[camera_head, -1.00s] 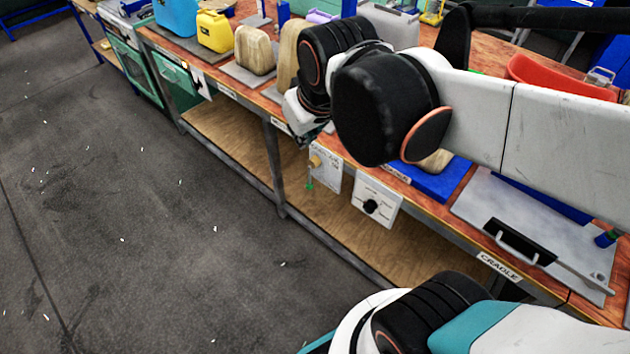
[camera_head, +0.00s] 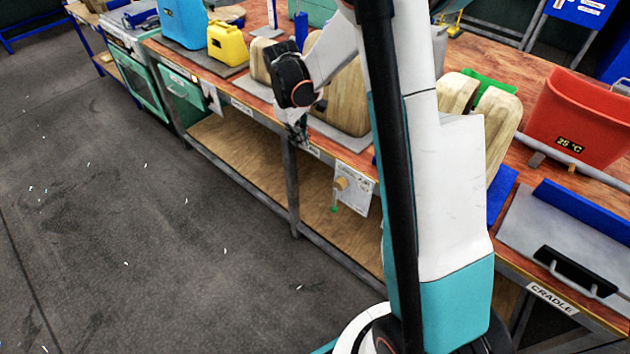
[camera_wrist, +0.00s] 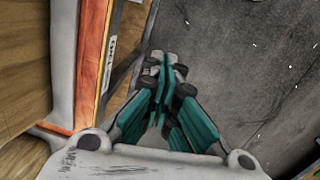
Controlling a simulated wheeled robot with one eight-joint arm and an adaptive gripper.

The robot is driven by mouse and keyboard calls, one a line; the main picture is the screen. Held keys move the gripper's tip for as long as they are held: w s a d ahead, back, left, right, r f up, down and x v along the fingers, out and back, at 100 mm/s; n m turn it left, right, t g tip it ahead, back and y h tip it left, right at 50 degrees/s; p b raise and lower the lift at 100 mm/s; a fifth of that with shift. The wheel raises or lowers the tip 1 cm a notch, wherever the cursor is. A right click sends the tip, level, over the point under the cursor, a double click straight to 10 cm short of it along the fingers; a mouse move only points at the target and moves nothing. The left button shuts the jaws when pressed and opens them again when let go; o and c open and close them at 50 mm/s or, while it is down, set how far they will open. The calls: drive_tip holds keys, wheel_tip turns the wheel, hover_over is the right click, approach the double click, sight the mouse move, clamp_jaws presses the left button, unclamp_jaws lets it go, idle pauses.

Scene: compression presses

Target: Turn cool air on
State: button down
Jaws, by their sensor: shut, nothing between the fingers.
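A white panel (camera_head: 353,192) hangs on the front of the workbench, with a tan fitting (camera_head: 341,184) and a small green part (camera_head: 334,209) below it. Its lettering is too small to read. My gripper (camera_head: 300,137) is at the bench's front edge, to the left of and above this panel, and apart from it. In the wrist view my gripper (camera_wrist: 165,62) has its teal fingers together and empty, over the floor beside the bench edge. The panel cannot be made out in the wrist view. My arm covers the bench front to the right of the panel.
The wooden bench top (camera_head: 547,76) carries a red bin (camera_head: 580,118) reading 25 °C, a yellow jug (camera_head: 227,43) and tan containers (camera_head: 346,98). A metal plate with a black handle (camera_head: 575,270) lies at the right. A lower shelf (camera_head: 238,155) runs underneath. The floor (camera_head: 110,210) at left is open.

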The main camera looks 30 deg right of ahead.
sight(335, 200)
drive_tip(key=w+d+f+n+g+b, duration=0.1)
drive_tip(key=w+d+f+g, duration=0.15)
drive_tip(key=f, duration=1.25)
drive_tip(key=s+d+f+b, duration=0.4)
drive_tip(key=s+f+b, duration=0.1)
drive_tip(key=f, duration=0.5)
drive_tip(key=shift+s+f+b, duration=0.2)
drive_tip(key=shift+s+b, duration=0.15)
drive_tip(key=shift+s, duration=0.25)
drive_tip(key=shift+d, duration=0.25)
